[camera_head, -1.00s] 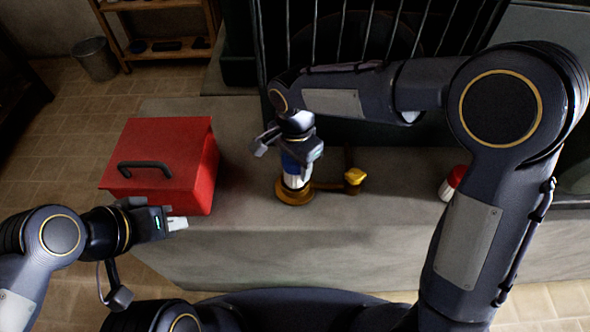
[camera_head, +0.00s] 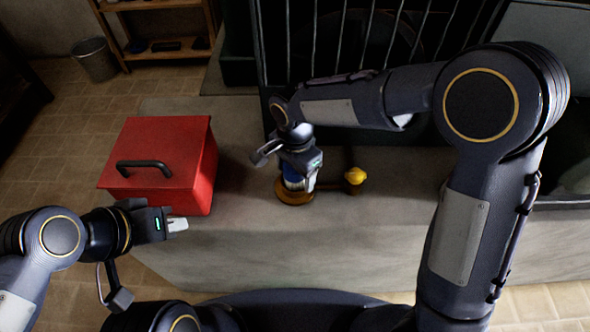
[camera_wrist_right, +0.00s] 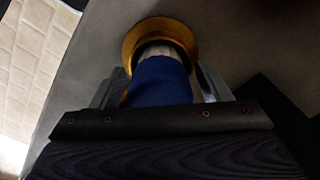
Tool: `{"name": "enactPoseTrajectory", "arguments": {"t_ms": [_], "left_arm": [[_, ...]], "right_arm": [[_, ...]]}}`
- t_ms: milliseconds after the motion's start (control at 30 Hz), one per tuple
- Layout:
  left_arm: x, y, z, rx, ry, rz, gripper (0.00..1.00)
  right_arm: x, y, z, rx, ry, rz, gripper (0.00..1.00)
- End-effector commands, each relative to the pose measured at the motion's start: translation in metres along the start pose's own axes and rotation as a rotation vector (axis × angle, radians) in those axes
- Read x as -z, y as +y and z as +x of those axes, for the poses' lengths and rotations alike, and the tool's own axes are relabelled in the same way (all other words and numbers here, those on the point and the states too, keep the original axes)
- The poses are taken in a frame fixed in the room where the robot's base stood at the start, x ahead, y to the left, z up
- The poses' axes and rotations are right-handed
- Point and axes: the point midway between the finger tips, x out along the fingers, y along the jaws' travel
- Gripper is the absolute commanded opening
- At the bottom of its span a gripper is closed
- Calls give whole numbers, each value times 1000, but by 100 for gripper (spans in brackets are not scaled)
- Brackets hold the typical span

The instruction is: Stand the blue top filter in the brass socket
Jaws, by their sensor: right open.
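The blue filter (camera_head: 293,181) has a pale lower end and looks about upright at the brass socket (camera_head: 295,197) on the grey ledge. In the right wrist view the filter (camera_wrist_right: 158,80) has its pale end within the outline of the socket's ring (camera_wrist_right: 160,27); how deep it sits is hidden. My right gripper (camera_head: 299,172) is around the filter from above, open, with one finger on each side of the blue part. My left gripper (camera_head: 178,225) hangs in front of the red box, away from the filter; its finger gap cannot be made out.
A red box (camera_head: 190,150) with a black handle stands left of the socket. A yellow knob (camera_head: 355,176) is just right of the socket. The ledge front between box and right arm is clear.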

Motion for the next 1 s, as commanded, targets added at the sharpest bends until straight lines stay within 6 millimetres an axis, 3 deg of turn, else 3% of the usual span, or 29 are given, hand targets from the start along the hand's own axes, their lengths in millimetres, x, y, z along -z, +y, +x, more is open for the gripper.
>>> {"name": "enactPoseTrajectory", "arguments": {"t_ms": [167, 633, 800, 1000], "left_arm": [[2, 2, -4, 0, 0, 0, 0], [7, 6, -14, 0, 0, 0, 0], [8, 7, -15, 0, 0, 0, 0], [8, 7, -15, 0, 0, 0, 0]], "right_arm": [[0, -1, -12, 3, 1, 0, 70], [0, -1, -105, 4, 1, 0, 70], [0, 0, -121, 2, 0, 0, 70], [0, 0, -124, 0, 0, 0, 70]]}}
